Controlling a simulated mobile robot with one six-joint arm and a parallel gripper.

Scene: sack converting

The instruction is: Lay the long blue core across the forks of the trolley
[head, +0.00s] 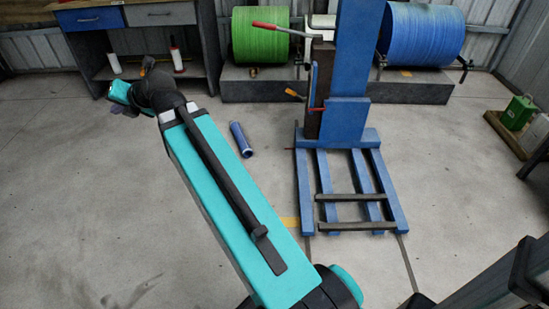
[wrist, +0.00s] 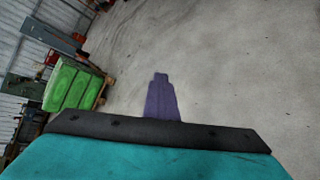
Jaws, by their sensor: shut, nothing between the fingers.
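A blue core (head: 241,139), a tube with a dark open near end, lies on the concrete floor left of the trolley. The blue trolley (head: 346,135) stands upright at centre right. Its blue forks (head: 327,192) lie low and point toward me, with two dark bars across them. No core lies on them. My gripper (head: 117,109) is at the far left end of my raised teal arm, well away from the core and trolley. In the wrist view its purple-grey fingers (wrist: 161,80) are together and empty, over bare floor.
A green roll (head: 260,34) and a large blue roll (head: 422,35) sit behind on a dark plinth (head: 240,86). A workbench (head: 130,18) stands at back left. A green can (head: 518,112) is at right. Floor around the core is clear.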

